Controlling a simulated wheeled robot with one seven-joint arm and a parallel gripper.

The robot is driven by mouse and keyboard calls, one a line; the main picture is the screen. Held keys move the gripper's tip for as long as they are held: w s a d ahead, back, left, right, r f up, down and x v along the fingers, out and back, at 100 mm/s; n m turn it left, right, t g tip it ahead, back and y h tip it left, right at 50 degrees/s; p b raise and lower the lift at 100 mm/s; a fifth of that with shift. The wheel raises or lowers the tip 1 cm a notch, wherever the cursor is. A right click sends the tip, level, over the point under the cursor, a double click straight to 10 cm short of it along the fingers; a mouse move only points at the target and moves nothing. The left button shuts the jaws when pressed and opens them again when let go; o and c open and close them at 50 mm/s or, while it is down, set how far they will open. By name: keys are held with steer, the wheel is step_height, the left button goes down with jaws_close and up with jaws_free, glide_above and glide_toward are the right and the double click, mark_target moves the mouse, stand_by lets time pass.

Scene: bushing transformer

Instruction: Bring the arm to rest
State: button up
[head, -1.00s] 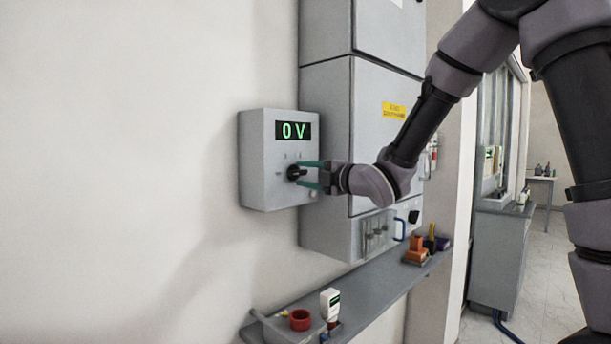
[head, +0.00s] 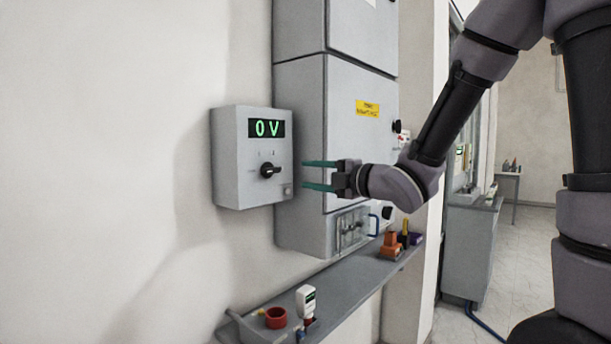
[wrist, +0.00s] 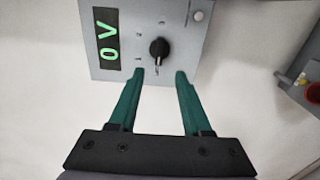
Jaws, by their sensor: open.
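My gripper (head: 318,175) has two green fingers, spread apart and empty. In the head view it is to the right of the grey control box, clear of its black rotary knob (head: 270,171). The box (head: 228,160) is on the wall and its display (head: 267,128) reads 0 V in green. In the wrist view the open fingertips (wrist: 160,76) lie just short of the knob (wrist: 159,48), which sits beyond the gap between them. My arm reaches in from the upper right.
A tall grey cabinet (head: 318,90) with a yellow label stands behind my gripper. Below is a grey shelf (head: 345,290) with a red cup (head: 276,317), a white handheld meter (head: 306,302) and orange items (head: 390,245). Open floor (head: 500,270) shows at the right.

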steer(key=d+r+m+t+h, duration=0.2)
steer(key=d+m+h, duration=0.9)
steer(key=d+m, duration=0.9)
steer(key=s+d+f+m+g, duration=0.1)
steer(key=s+d+m+g, duration=0.1)
steer(key=s+m, duration=0.4)
steer(key=s+d+f+m+g+h, duration=0.1)
steer(key=s+d+m+g, duration=0.2)
steer(key=s+m, duration=0.3)
steer(key=s, duration=0.4)
steer(key=shift+s+d+f+m+g, duration=0.3)
steer(key=shift+s+d+g, duration=0.05)
steer(key=shift+s+g, duration=0.05)
